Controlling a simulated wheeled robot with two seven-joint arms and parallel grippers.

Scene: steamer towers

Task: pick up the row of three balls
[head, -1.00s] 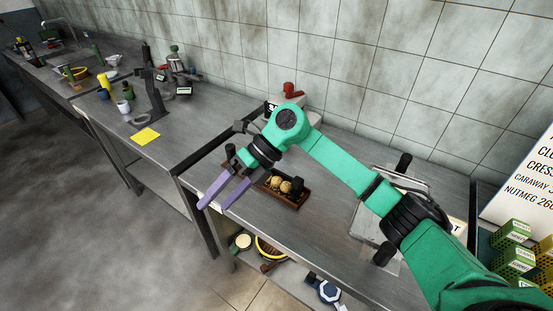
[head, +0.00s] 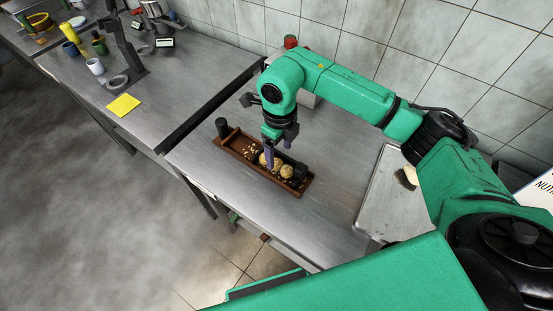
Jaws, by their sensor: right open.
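A row of tan, speckled balls (head: 287,171) lies in a narrow brown wooden tray (head: 236,141) on the steel table, in the head view. At least two balls show; the row is partly hidden by my right gripper. My right gripper (head: 269,160) points down over the tray, with a purple finger reaching down at the balls. It is open. The finger overlaps the balls, and I cannot tell whether it touches them. My left gripper is out of view.
The tray has dark upright handles (head: 222,127) at its ends, and light crumbs lie inside. A metal tray (head: 378,200) with a pale piece on it sits to the right. A red-topped item (head: 291,41) stands behind my arm. The table front is clear.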

